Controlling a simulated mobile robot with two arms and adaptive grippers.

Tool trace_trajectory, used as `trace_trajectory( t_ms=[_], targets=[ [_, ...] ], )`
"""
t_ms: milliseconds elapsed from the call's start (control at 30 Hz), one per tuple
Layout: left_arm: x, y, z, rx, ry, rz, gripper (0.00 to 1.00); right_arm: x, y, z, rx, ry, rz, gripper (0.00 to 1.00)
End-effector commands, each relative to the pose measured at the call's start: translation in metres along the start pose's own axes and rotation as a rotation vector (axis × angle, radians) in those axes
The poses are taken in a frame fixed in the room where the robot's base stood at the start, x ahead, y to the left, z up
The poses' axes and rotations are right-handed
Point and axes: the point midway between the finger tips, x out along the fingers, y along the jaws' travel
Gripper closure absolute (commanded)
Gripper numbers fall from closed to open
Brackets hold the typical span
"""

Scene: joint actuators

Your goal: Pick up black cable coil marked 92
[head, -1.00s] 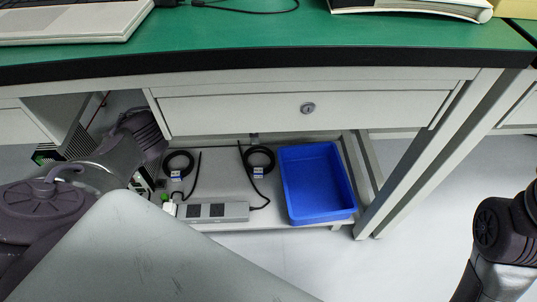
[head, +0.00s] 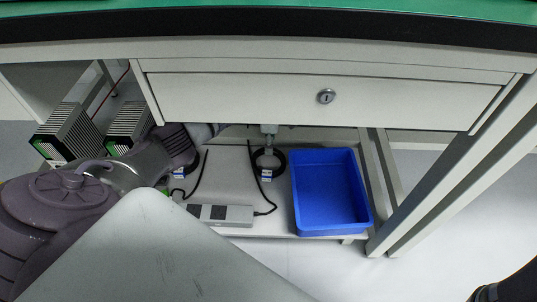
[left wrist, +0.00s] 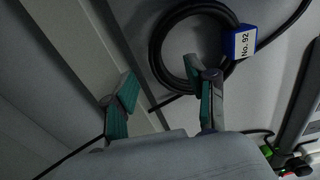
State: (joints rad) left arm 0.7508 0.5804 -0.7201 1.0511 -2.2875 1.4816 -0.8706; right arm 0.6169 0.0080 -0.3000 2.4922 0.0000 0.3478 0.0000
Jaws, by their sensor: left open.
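The black cable coil marked 92 (left wrist: 157,52) fills the top of the left wrist view, with a blue-and-white tag reading "No. 92" (left wrist: 243,42) on its right side. In the head view, a coil with a blue-and-white tag (head: 265,175) lies on the shelf beneath my left gripper (head: 268,136); its number is too small to read there. In the left wrist view my left gripper (left wrist: 160,82) is open with nothing between its fingers. One fingertip overlaps the coil's lower opening; the other is left of the coil. I cannot tell whether they touch it. My right gripper is out of view.
A second black coil (head: 180,172) lies to the left, partly hidden by my left arm. A grey power strip (head: 220,214) lies in front, and a blue bin (head: 331,193) stands to the right. The drawer (head: 325,97) hangs low above the shelf. Finned dark units (head: 72,130) stand at the left.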

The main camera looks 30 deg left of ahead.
Motion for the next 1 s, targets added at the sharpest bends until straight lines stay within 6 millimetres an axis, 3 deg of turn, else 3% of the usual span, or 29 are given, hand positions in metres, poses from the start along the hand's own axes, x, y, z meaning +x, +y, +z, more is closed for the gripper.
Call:
trace_trajectory(
  t_ms=[33, 200, 500, 833, 1000],
  targets=[
    [0.016, -0.001, 0.000, -0.001, 0.001, -0.003, 0.43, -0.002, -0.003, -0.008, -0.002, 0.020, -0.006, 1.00],
    [0.035, 0.000, 0.000, 0.000, 0.000, -0.002, 0.43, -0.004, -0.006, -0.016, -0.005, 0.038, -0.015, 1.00],
    [0.037, 0.000, 0.000, 0.000, 0.001, -0.001, 0.43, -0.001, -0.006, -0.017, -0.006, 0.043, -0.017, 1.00],
    [0.037, 0.000, 0.000, 0.000, 0.001, -0.001, 0.97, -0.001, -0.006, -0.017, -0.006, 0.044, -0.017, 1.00],
    [0.036, 0.000, 0.000, 0.000, 0.000, 0.000, 1.00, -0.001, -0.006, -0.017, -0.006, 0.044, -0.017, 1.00]
  ],
)
